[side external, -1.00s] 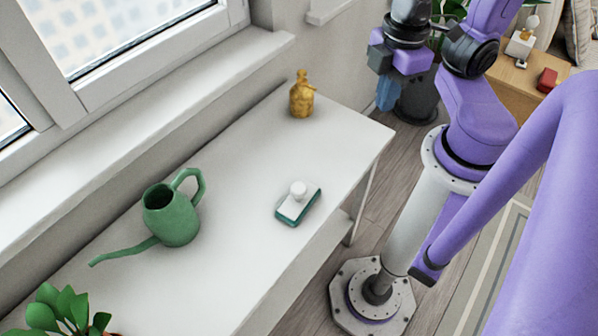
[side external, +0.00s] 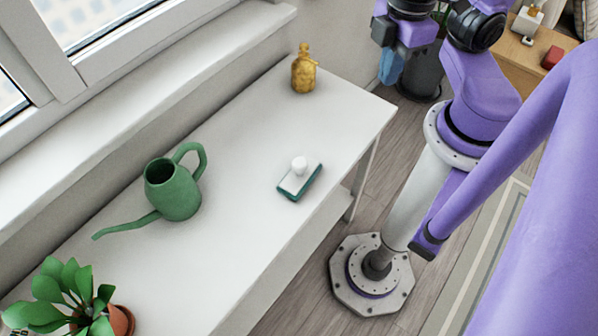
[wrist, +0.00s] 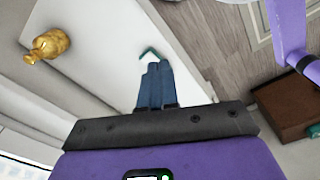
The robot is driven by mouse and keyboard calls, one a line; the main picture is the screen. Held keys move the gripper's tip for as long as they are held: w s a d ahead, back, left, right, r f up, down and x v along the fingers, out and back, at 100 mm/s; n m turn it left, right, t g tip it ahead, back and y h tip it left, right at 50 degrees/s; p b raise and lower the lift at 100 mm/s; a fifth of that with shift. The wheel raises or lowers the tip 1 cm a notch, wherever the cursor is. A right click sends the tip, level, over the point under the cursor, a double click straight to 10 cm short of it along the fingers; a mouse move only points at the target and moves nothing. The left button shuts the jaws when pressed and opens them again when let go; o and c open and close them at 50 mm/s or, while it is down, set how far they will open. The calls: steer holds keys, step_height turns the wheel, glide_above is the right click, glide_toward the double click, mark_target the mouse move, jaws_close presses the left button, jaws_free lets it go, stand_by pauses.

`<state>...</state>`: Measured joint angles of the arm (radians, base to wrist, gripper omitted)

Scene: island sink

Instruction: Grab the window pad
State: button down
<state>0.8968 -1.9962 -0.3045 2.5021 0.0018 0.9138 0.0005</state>
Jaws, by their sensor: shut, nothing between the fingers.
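The window pad (side external: 300,180) is a small white and teal block with a round white knob on top. It lies on the white table near its right edge in the side external view. In the wrist view only a bit of its teal edge (wrist: 148,52) shows beyond my fingertips; the rest is hidden behind them. My gripper (side external: 389,80) has blue fingers and is high, beyond the table's far right corner, well apart from the pad. In the wrist view the fingers (wrist: 155,66) are together and empty.
A green watering can (side external: 173,190) stands left of the pad. A gold bottle (side external: 303,70) stands at the table's far end. A potted plant (side external: 70,295) is at the lower left. The white table (side external: 235,215) is clear around the pad; a window wall borders its left.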

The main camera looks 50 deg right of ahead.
steer(key=c, duration=1.8)
jaws_free()
steer(key=o, duration=1.2)
